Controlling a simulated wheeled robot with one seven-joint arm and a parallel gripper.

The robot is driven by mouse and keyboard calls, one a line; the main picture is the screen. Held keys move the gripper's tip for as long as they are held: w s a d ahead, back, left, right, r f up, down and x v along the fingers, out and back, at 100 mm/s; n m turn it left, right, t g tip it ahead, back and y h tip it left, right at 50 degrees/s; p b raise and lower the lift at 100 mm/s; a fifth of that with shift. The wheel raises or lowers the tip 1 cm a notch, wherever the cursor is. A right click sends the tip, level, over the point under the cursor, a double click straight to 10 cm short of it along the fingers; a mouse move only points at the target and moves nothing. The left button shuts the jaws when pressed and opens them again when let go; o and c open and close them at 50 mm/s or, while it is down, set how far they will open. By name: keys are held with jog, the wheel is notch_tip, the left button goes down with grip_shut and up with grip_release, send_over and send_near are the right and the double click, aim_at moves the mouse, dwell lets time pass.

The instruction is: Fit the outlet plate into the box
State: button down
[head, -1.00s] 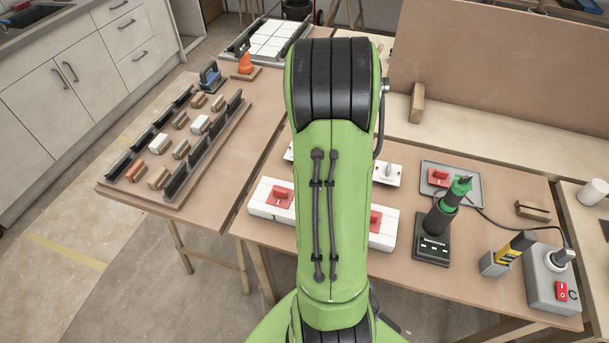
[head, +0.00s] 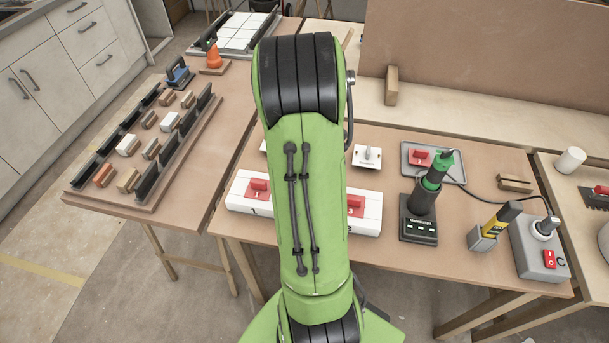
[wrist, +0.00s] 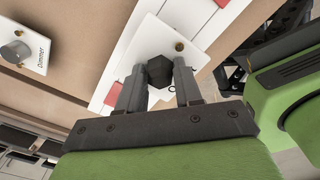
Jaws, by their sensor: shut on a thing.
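The outlet plate (wrist: 150,42) is white, with brass screws and a black hexagonal knob (wrist: 160,71). In the wrist view my gripper (wrist: 158,88) is shut on this knob. The plate lies over the white box (wrist: 115,66), tilted in the picture; I cannot tell whether they touch or how the plate is seated. In the head view the box (head: 237,189) stands near the table's front edge, with a red piece (head: 258,190) left of my arm and another (head: 356,206) right of it. My arm hides the box's middle, the plate and my gripper there.
A white dimmer plate (wrist: 22,52) lies beside the box. A white plate (head: 367,156) lies behind it. A grey tray (head: 447,174), a green-and-black tool in its stand (head: 418,232) and a grey switch box (head: 540,262) stand to the right. A rack (head: 150,190) of blocks is left.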

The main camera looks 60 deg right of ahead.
jog(key=shift+f, duration=0.25)
jog(key=shift+f, duration=0.15)
jog(key=shift+f+b, duration=0.15)
jog(key=shift+b, duration=0.15)
jog(key=shift+f+b, duration=1.45)
jog(key=shift+f, duration=0.15)
dwell(1.0)
jog(key=c, duration=0.7)
grip_release()
jog(key=shift+r+p, duration=2.5)
jog(key=shift+r, duration=0.6)
